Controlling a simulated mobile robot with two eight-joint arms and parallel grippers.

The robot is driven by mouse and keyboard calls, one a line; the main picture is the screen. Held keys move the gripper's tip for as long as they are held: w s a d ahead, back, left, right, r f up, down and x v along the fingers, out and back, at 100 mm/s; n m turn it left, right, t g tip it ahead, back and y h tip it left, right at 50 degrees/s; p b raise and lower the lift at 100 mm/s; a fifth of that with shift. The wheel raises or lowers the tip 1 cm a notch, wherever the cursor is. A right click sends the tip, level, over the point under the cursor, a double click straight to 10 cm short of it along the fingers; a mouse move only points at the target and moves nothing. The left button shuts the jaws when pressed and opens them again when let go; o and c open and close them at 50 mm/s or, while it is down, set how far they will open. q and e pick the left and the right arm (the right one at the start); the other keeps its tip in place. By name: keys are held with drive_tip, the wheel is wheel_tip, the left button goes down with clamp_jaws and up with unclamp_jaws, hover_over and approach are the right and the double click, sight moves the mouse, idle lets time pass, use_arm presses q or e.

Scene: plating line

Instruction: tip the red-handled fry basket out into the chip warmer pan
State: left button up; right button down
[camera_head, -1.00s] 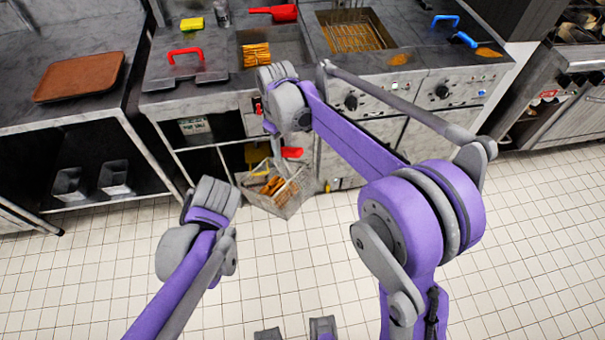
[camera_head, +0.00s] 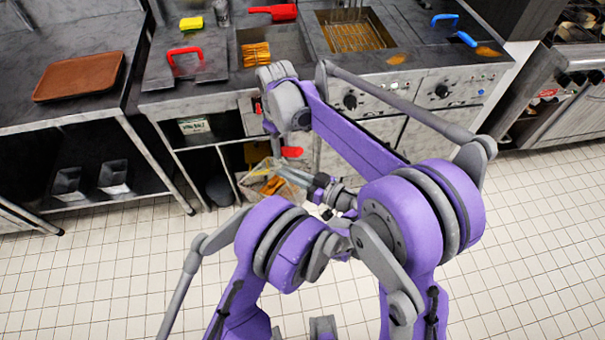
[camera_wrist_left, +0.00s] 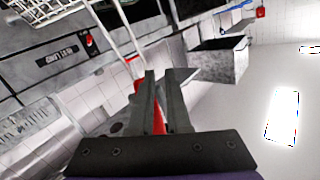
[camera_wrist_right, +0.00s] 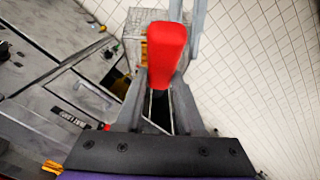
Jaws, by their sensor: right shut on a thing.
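The red-handled fry basket (camera_head: 256,178), a mesh box with orange chips inside, hangs in front of the counter in the head view. Its red handle (camera_wrist_right: 166,55) is between the fingers of my right gripper (camera_wrist_right: 160,85), which is shut on it. The basket is partly hidden behind the handle in the right wrist view. My left gripper (camera_head: 290,175) is beside the basket. In the left wrist view its fingers (camera_wrist_left: 168,75) stand slightly apart, with something red (camera_wrist_left: 158,122) showing between them. The chip warmer pan (camera_head: 284,50) is a recess in the counter, with some chips at its left.
A fryer well (camera_head: 352,32) lies right of the pan, with blue handles (camera_head: 466,39) farther right. A red scoop (camera_head: 272,12) and a yellow block (camera_head: 191,23) lie behind. A brown tray (camera_head: 80,76) sits on the left table. The tiled floor in front is open.

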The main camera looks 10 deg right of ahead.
use_arm(q)
drive_tip(key=d+f+n+t, duration=0.1)
drive_tip(key=d+f+n, duration=0.1)
drive_tip(key=d, duration=0.1)
drive_tip(key=x, duration=1.1)
drive_tip(key=shift+w, duration=0.35)
drive_tip(key=shift+a, duration=0.1)
clamp_jaws()
use_arm(e)
drive_tip(key=shift+a, duration=0.1)
use_arm(q)
drive_tip(key=shift+d, duration=0.2)
use_arm(e)
drive_tip(key=shift+s+a, duration=0.15)
